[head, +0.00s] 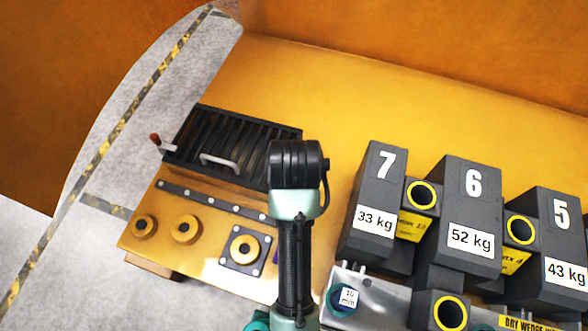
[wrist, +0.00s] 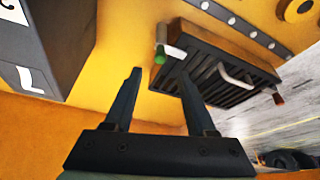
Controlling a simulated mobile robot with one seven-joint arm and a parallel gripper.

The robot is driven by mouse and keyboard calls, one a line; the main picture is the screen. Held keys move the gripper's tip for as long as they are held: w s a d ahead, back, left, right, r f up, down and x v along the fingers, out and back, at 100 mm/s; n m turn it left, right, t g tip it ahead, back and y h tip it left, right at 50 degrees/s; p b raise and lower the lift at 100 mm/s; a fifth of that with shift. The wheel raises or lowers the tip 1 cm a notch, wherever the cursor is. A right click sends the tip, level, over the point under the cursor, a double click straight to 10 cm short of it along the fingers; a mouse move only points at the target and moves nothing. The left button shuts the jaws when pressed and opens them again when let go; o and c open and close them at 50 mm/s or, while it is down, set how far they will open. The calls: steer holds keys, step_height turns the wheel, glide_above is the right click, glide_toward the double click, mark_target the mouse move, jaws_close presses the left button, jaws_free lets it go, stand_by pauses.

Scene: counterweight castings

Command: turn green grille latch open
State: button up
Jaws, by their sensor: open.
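A black slatted grille (head: 262,132) is set in the yellow deck in the head view; it also shows in the wrist view (wrist: 222,72). A pale bar handle (head: 221,162) is on its front. In the wrist view, the green-tipped latch (wrist: 160,56) is at the grille's left end, with a pale lever (wrist: 172,52). My arm hides that end in the head view. The red-brown-tipped latch (head: 155,138) is at the opposite end. My gripper (wrist: 160,73) is open and empty, its fingertips appearing either side of and just below the green tip; the gap in depth is unclear.
Dark numbered weights (head: 372,200) stand right of my arm in the head view; one shows at upper left in the wrist view (wrist: 45,45). Yellow round bosses (head: 185,229) and a bolted strip (head: 212,200) lie before the grille. The deck behind is clear.

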steer(key=p+x, duration=0.1)
steer(key=x, duration=0.8)
steer(key=shift+w, duration=0.25)
steer(key=shift+c, duration=0.3)
jaws_close()
